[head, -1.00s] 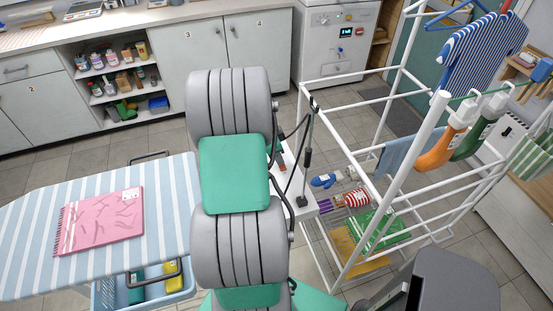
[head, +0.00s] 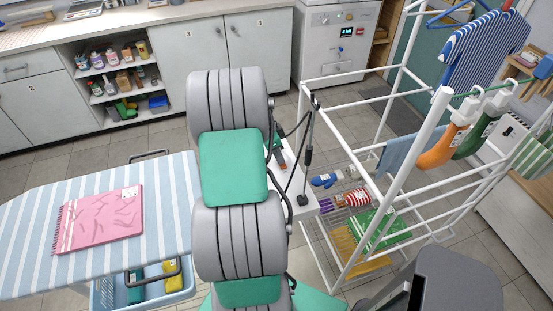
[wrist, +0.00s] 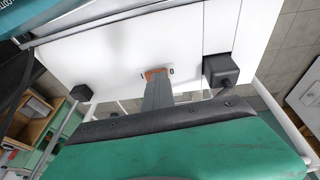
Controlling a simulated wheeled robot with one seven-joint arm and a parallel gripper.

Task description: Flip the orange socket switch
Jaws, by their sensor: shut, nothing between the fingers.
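The orange switch (wrist: 155,72) sits on a white panel (wrist: 120,50) in the wrist view, between the marks "I" on its left and "0" on its right. My gripper (wrist: 157,88) shows as shut grey fingers pointing at the switch. The fingertips overlap its lower part in the picture, and I cannot tell whether they touch it. Nothing is held. In the head view the white panel (head: 303,190) shows to the right of my arm, which hides much of it and the gripper.
Two black blocks (wrist: 219,70) (wrist: 81,93) flank the switch on the panel. Right of the panel is a white drying rack (head: 400,185) with hung clothes. Cabinets (head: 215,45) line the back.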

